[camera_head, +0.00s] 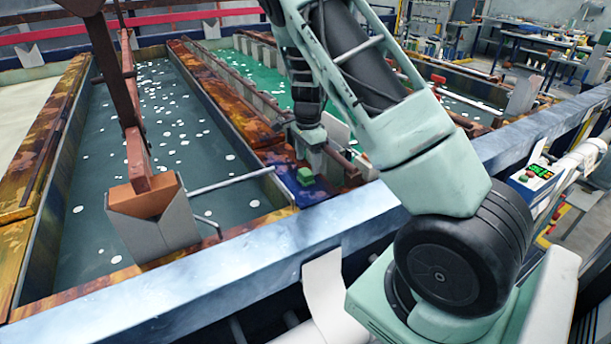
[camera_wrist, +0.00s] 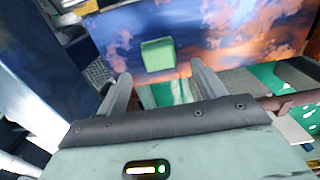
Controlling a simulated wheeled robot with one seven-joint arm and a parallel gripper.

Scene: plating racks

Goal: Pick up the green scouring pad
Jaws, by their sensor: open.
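The green scouring pad (camera_head: 305,176) is a small green block on a blue and rust-coloured ledge between two tanks in the head view. In the wrist view the pad (camera_wrist: 157,55) lies just beyond the fingertips, roughly centred between them. My gripper (camera_wrist: 161,72) is open, with two grey fingers spread and nothing between them. In the head view my gripper (camera_head: 311,139) hangs above and slightly behind the pad, apart from it; its fingers are hard to make out there.
A tank of dark liquid (camera_head: 160,120) with white floating discs lies left of the ledge, and a green-liquid tank (camera_head: 265,75) lies behind. A thin grey rod (camera_head: 232,181) and a long pale blue rail (camera_head: 230,255) run near the pad. A control box (camera_head: 535,176) stands right.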

